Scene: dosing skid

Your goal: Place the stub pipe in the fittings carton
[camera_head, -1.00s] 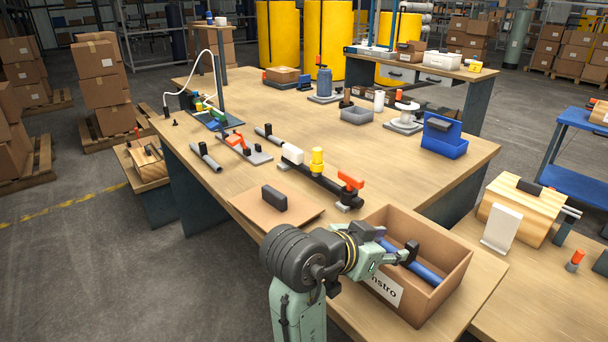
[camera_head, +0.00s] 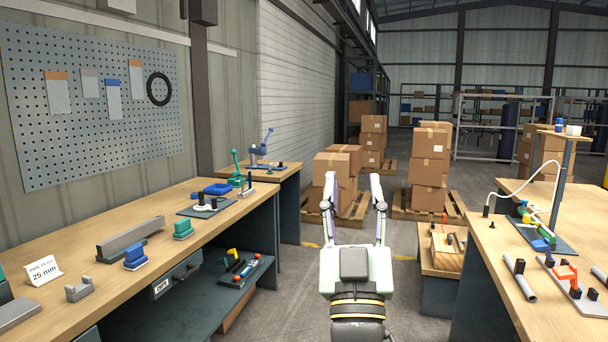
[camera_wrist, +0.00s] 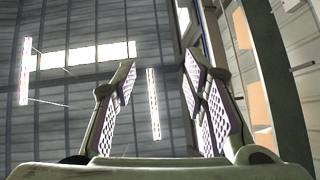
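My gripper (camera_head: 354,186) is in the middle of the head view, fingers pointing up and spread wide apart with nothing between them. In the wrist view the two fingers (camera_wrist: 160,66) are also apart and empty, with ceiling and lights behind. The fittings carton is out of both current views. A short grey pipe (camera_head: 525,285) lies on the right-hand table; I cannot tell whether it is the stub pipe. The blue pipe seen earlier inside an open carton is not in view now.
A long wooden bench (camera_head: 160,215) runs along the left under a pegboard (camera_head: 90,125). The right-hand table (camera_head: 492,308) bears pipes, valves and a stand. Stacked cardboard boxes (camera_head: 428,165) on pallets stand behind my gripper. An open aisle of floor lies between the benches.

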